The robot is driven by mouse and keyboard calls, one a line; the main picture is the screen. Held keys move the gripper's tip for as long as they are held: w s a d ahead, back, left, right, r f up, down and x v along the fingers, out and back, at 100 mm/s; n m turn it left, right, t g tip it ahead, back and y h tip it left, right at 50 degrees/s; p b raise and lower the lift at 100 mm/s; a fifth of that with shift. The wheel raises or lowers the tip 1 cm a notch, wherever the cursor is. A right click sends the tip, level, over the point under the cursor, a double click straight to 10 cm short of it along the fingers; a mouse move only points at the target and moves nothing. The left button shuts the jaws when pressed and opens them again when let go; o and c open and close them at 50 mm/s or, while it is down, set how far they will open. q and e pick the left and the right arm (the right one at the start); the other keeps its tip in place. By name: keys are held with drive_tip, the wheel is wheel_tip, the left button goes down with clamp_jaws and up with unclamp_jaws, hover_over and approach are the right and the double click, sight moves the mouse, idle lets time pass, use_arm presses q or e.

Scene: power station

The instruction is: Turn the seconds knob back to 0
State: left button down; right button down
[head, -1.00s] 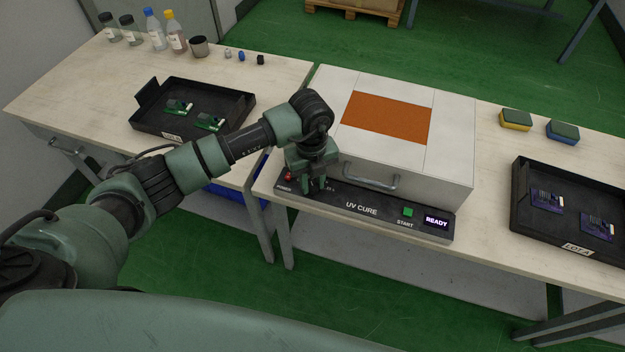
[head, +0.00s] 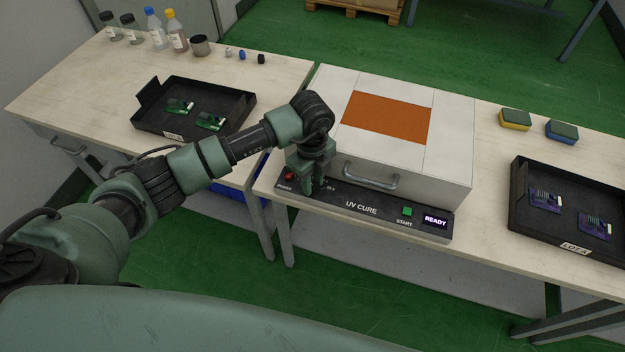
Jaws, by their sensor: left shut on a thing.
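The UV cure box (head: 452,150) stands on the right-hand bench, with a dark control panel (head: 384,217) along its front. The panel carries a red power switch, a green start button (head: 407,211) and a display (head: 435,221) reading READY. My left gripper (head: 313,192) points down at the left part of the panel, right of the power switch. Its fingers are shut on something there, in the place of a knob. The seconds knob is hidden by the fingers, and its setting cannot be read. My right gripper is not in view.
A black tray (head: 238,119) with green boards lies on the left bench, below bottles and small caps. Another black tray (head: 515,222) with purple boards lies at right, below two sponges (head: 515,119).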

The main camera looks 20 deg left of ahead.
sight(313, 185)
use_arm(q)
drive_tip(key=c, duration=1.1)
unclamp_jaws()
drive_tip(key=shift+c, duration=0.2)
wheel_tip(313, 185, up, 8)
drive_tip(key=shift+b, duration=0.65)
drive_tip(key=shift+s+f, duration=0.1)
